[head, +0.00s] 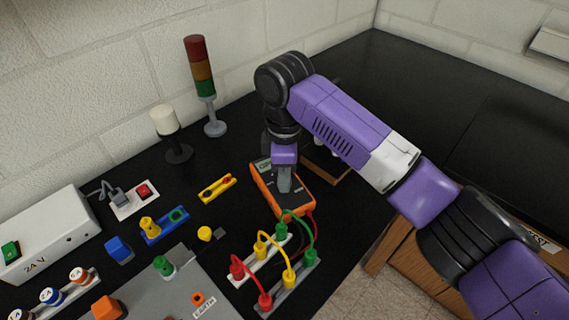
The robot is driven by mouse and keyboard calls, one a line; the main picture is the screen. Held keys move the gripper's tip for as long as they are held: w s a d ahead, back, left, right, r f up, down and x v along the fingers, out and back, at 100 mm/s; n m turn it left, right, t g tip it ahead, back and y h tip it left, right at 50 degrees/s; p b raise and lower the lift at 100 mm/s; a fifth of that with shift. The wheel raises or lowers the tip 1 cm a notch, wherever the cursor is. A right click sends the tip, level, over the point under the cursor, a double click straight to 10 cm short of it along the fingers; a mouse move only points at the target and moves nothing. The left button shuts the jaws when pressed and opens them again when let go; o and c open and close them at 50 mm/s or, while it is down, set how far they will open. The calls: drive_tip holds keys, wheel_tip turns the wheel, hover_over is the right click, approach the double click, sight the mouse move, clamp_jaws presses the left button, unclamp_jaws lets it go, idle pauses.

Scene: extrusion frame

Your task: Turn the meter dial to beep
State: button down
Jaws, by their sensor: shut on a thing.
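The orange multimeter (298,203) lies on the black bench in the middle of the head view. Its dark face and part of its display (263,168) show. My gripper (284,187) reaches down onto the meter's face from above. It is shut on the meter dial, which the fingers hide. I cannot read which position the dial points to. Red and dark leads come out of the meter's lower end.
Terminal strips with red, yellow and green plug leads (262,250) stand in front of the meter. A stack light (201,75) and a white lamp (164,120) stand behind left. A white power box (45,236) is at far left. The bench at right (450,110) is clear.

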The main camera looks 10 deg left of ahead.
drive_tip(key=shift+r+m+p, duration=0.1)
drive_tip(key=shift+m+p, duration=0.9)
drive_tip(key=shift+m, duration=0.1)
drive_tip(key=c, duration=1.1)
unclamp_jaws()
drive_tip(key=shift+o, duration=0.2)
drive_tip(key=shift+r+b, duration=0.5)
drive_tip(key=shift+r, duration=3.3)
